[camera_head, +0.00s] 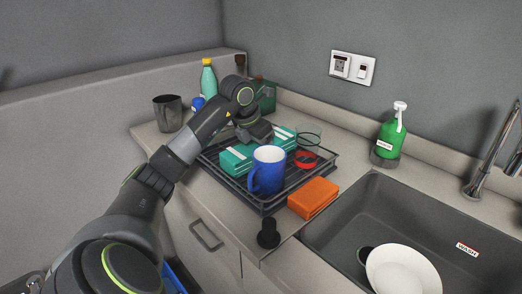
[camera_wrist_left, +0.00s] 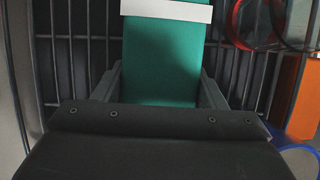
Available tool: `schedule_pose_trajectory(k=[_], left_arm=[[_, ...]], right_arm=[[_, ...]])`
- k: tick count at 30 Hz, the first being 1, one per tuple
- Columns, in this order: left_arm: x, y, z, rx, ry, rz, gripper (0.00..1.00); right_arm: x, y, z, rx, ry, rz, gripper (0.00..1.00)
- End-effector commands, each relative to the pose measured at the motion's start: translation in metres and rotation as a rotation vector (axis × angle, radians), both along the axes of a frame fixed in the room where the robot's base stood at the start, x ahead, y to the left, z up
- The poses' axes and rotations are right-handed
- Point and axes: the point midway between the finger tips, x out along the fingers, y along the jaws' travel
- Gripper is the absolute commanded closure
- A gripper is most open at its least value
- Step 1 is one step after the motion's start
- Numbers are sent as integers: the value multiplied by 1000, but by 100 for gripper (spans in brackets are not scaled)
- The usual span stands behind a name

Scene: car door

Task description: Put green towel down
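The green towel (camera_head: 236,158) is a teal folded block with a white band, at the dark wire rack (camera_head: 262,205) on the counter. I cannot tell whether its underside touches the rack. My left gripper (camera_head: 254,131) points down over the towel and hides its middle. In the left wrist view, the green towel (camera_wrist_left: 163,65) lies between the two fingers of the left gripper (camera_wrist_left: 160,85); they sit close against both its sides, with no clear gap. The gripper looks shut on it. My right gripper is not in view.
A blue mug (camera_head: 267,170) and a clear glass with a red ring (camera_head: 306,153) stand beside the towel. An orange block (camera_head: 313,198) lies at the rack's right. Bottles (camera_head: 208,78) and a dark cup (camera_head: 168,113) stand behind. The sink (camera_head: 430,220) holds a white plate (camera_head: 400,270).

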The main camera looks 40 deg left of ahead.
Motion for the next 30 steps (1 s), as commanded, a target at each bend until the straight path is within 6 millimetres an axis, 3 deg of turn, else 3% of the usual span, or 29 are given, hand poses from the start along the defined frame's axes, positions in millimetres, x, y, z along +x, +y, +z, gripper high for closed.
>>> schedule_pose_trajectory(k=[1, 6, 14, 24, 30], left_arm=[[0, 0, 0, 1, 0, 0, 44], [0, 0, 1, 1, -1, 0, 65], [0, 0, 7, 1, -2, -1, 65], [1, 0, 71, 0, -6, 0, 65], [0, 0, 95, -1, -3, 1, 65]], right_arm=[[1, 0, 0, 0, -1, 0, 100], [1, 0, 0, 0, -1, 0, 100], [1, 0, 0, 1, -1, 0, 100], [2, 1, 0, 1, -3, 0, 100], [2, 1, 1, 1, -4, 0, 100]])
